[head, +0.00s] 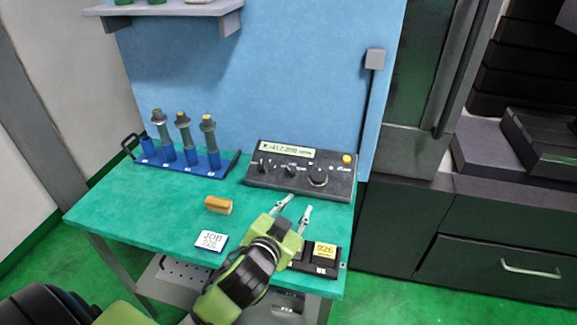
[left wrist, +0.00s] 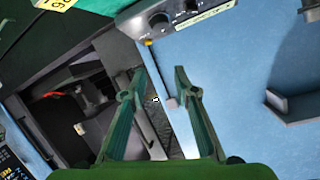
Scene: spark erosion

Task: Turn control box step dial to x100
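The control box (head: 301,172) is a dark grey box with a lit display at the back of the green table. Its face carries a large round knob (head: 318,177) at the right, smaller dials (head: 290,170) at the middle and left, and a yellow button (head: 347,159). The dial labels are too small to read. My left gripper (head: 295,208) is open and empty, in front of the box and apart from it. In the left wrist view the box (left wrist: 175,18) shows at the top, beyond the open fingers (left wrist: 154,85). My right gripper is not seen.
A blue rack (head: 190,163) with three tool holders stands on the table (head: 180,215) at the left. A wooden block (head: 218,205), a JOB card (head: 211,242) and a black tray with a yellow label (head: 325,250) lie nearer. A blue wall panel (head: 270,80) rises behind.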

